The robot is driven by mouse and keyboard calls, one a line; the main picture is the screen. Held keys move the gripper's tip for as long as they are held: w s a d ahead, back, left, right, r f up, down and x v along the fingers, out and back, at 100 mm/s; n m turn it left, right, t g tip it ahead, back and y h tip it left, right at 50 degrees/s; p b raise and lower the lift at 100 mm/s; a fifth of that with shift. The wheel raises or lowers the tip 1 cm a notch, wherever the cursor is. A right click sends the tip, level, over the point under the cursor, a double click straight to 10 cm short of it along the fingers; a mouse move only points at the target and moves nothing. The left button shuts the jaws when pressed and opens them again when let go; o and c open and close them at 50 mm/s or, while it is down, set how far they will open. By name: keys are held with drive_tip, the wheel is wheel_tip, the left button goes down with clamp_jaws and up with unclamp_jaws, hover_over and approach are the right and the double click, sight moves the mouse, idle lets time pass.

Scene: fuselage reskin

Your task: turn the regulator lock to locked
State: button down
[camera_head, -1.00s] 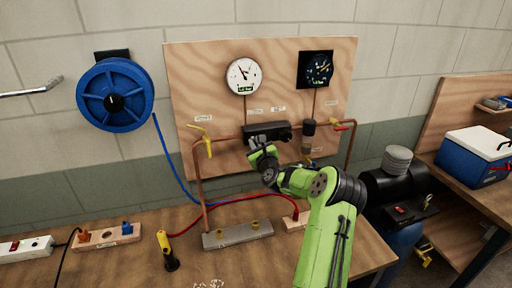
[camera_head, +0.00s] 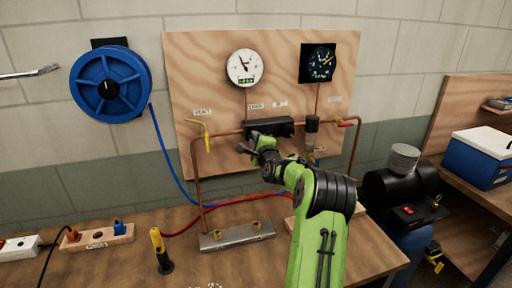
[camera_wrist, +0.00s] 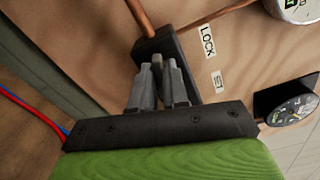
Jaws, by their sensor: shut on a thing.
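The regulator is a black block (camera_head: 283,127) on the copper pipe of the plywood panel, below the round white gauge. In the wrist view the black block (camera_wrist: 192,78) lies behind my fingers, with the labels LOCK (camera_wrist: 208,40) and SET (camera_wrist: 217,82) beside it. My gripper (camera_head: 257,142) is at the lower left part of the block. In the wrist view my gripper (camera_wrist: 159,68) has its grey fingers close together at the block, shut on a small grey part between them, which looks like the regulator lock. The fingers mostly hide it, so its setting cannot be read.
A yellow-handled vent valve (camera_head: 205,132) is left of the block and a red-handled valve (camera_head: 345,123) is right. A white gauge (camera_head: 244,67) and a dark gauge (camera_head: 318,63) sit above. The bench below holds a metal manifold (camera_head: 237,236), hoses and a yellow-black tool (camera_head: 160,250).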

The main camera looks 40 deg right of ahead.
drive_tip(key=shift+f+n+b, duration=0.15)
drive_tip(key=shift+n+b, duration=1.1)
drive_tip(key=shift+n, duration=0.35)
drive_tip(key=c, duration=1.2)
unclamp_jaws()
drive_tip(key=b+v, duration=0.2)
drive_tip(key=v, duration=1.3)
drive_tip(key=shift+s+a+b, duration=0.2)
drive_tip(key=shift+s+b, duration=0.15)
